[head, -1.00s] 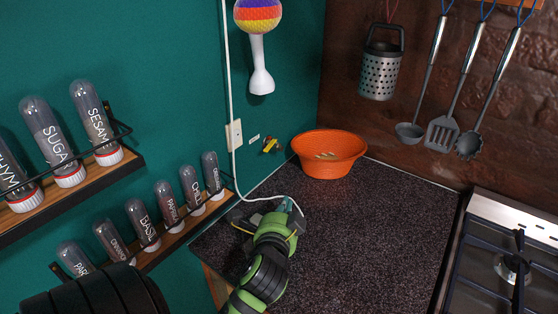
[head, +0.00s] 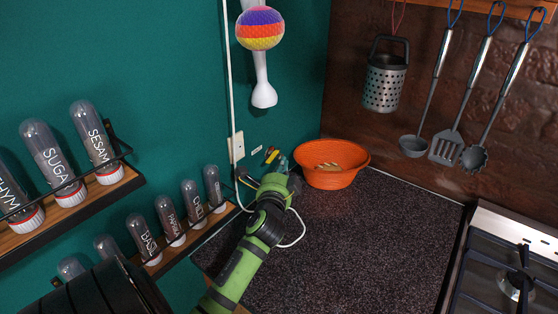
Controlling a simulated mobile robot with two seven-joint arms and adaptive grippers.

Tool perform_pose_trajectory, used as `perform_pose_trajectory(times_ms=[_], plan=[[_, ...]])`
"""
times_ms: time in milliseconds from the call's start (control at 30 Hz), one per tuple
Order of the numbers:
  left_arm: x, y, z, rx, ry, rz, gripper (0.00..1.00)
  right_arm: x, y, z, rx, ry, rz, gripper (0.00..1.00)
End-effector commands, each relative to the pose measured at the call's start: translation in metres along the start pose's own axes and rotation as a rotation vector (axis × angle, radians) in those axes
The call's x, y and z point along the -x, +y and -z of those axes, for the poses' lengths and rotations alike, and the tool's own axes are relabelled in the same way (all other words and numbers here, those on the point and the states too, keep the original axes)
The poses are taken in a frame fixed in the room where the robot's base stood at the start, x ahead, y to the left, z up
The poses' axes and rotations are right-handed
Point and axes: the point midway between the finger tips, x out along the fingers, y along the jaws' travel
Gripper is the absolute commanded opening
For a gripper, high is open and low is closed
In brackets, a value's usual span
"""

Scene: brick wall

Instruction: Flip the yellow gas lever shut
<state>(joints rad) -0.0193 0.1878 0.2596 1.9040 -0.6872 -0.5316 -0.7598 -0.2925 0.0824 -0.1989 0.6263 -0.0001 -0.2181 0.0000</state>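The small yellow gas lever (head: 272,156) is on the teal wall, left of the orange bowl and just right of the wall socket. Its lower part and the pipe behind it are hidden by my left gripper. My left gripper (head: 263,171), on the green and black arm, is just below and in front of the lever. Its fingers look spread, with one tip on each side, and nothing shows between them. I cannot tell whether a finger touches the lever. My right gripper is not in view.
The orange bowl (head: 332,181) stands on the dark counter (head: 370,240) close to the gripper's right. A white cable (head: 301,226) loops around my arm from the socket (head: 236,146). Spice racks (head: 205,226) are at left and the stove (head: 500,270) at right. The middle counter is clear.

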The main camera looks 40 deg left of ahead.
Motion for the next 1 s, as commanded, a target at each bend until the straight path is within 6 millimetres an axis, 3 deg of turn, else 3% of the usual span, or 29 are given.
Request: perform_pose_trajectory(times_ms=[133, 467, 733, 1000], plan=[[-0.002, 0.0, -0.008, 0.001, 0.001, -0.001, 0.0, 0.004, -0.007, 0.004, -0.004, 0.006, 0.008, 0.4], [-0.002, 0.001, -0.009, 0.002, 0.001, -0.001, 0.0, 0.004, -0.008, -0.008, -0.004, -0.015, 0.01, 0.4], [-0.004, -0.002, -0.037, -0.001, -0.001, -0.002, 0.0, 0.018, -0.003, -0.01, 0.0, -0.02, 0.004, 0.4], [-0.005, 0.001, -0.04, -0.001, -0.007, -0.001, 0.0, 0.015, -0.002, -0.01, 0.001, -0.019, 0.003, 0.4]])
